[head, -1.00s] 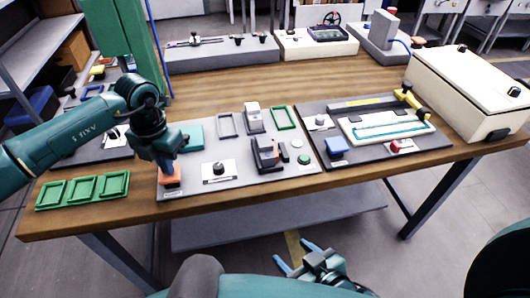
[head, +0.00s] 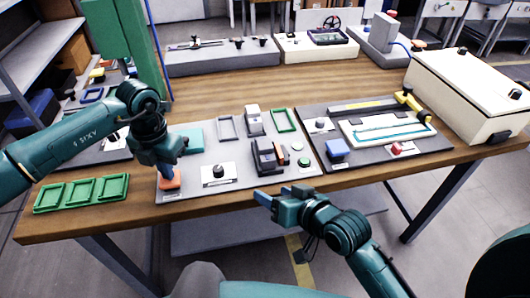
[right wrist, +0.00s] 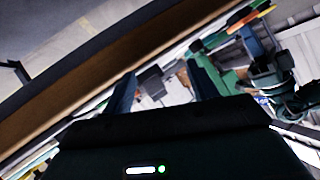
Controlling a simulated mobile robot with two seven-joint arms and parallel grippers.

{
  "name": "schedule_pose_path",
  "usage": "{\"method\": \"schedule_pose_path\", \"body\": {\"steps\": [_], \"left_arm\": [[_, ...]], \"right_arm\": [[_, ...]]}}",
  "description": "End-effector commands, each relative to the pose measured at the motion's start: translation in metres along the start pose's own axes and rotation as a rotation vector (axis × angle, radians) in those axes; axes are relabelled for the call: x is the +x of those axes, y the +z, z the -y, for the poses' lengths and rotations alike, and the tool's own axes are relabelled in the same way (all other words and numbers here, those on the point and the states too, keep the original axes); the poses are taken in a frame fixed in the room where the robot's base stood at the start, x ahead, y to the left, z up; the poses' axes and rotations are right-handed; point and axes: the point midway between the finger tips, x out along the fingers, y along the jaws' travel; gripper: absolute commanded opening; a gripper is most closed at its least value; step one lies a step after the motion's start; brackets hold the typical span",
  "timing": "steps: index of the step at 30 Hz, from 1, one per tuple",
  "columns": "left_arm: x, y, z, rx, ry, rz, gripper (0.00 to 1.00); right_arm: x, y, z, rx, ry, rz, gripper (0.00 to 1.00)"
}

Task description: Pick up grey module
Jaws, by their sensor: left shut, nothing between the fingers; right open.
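A light grey upright block (head: 253,122), which looks like the grey module, stands at the back middle of the grey board (head: 195,200). A dark block device (head: 267,157) sits in front of it. My left gripper (head: 167,172) is shut and points down at the orange block (head: 169,180) at the board's left front; I cannot tell whether it touches. My right gripper (head: 262,196) is open and empty, at the table's front edge just in front of the board. In the right wrist view its two fingers (right wrist: 162,88) are apart, with blurred dark and white parts beyond.
Three green frames (head: 82,192) lie at the table's left front. A teal block (head: 193,138), a black knob (head: 218,172) and a green button (head: 304,162) are on the board. A dark board (head: 360,160) and a white box (head: 470,90) stand to the right.

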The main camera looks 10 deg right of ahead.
Motion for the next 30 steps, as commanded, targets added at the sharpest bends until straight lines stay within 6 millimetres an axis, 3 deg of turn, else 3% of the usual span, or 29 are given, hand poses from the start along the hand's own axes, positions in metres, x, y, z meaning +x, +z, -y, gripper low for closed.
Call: {"method": "schedule_pose_path", "body": {"steps": [1, 3, 9, 13, 24, 30], "left_arm": [[0.002, -0.001, 0.001, 0.001, -0.001, -0.004, 0.0], [0.002, -0.001, 0.001, 0.001, -0.001, -0.004, 0.0], [0.002, -0.001, 0.001, 0.001, -0.001, -0.004, 0.0], [0.002, -0.001, 0.001, 0.001, -0.001, -0.004, 0.0], [0.002, -0.001, 0.001, 0.001, -0.001, -0.004, 0.0], [0.002, -0.001, 0.001, 0.001, -0.001, -0.004, 0.0]], "right_arm": [[0.008, -0.017, 0.009, 0.016, -0.026, 0.014, 0.58], [0.017, -0.031, 0.021, 0.036, -0.051, 0.063, 0.58], [0.035, -0.057, 0.047, 0.029, -0.059, 0.244, 0.58], [0.038, -0.075, 0.054, 0.0, -0.007, 0.357, 0.58], [0.012, -0.141, 0.039, -0.071, 0.318, 0.57, 0.58], [-0.004, -0.163, 0.03, -0.077, 0.441, 0.601, 0.58]]}}
